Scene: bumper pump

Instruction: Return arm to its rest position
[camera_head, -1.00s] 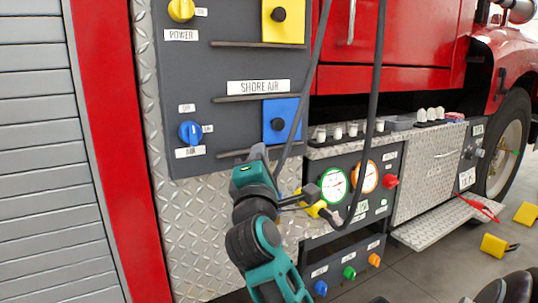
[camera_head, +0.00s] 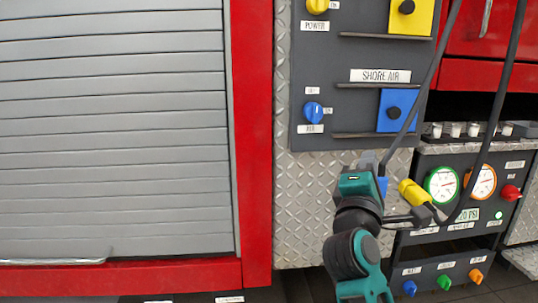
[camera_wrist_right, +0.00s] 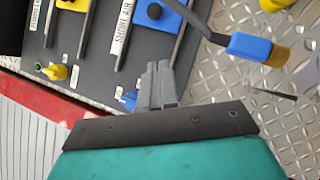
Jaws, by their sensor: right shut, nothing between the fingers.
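My right gripper (camera_head: 370,161) is in front of the lower edge of the dark control panel (camera_head: 345,59), below the SHORE AIR label. In the right wrist view its two grey fingers (camera_wrist_right: 158,84) are together with nothing between them. A blue plug (camera_wrist_right: 258,48) with a brass-coloured tip hangs apart from the fingers, to their right, on a dark cable. In the head view a bit of blue (camera_head: 383,187) shows beside my wrist, partly hidden. A yellow plug (camera_head: 412,192) shows to the right of my wrist. My left gripper is not in view.
The panel has a blue knob (camera_head: 313,111), a blue socket plate (camera_head: 398,109) and a yellow one (camera_head: 410,14). Two gauges (camera_head: 441,184) sit at the right. Dark cables (camera_head: 497,100) hang in front. A grey roller shutter (camera_head: 110,140) fills the left.

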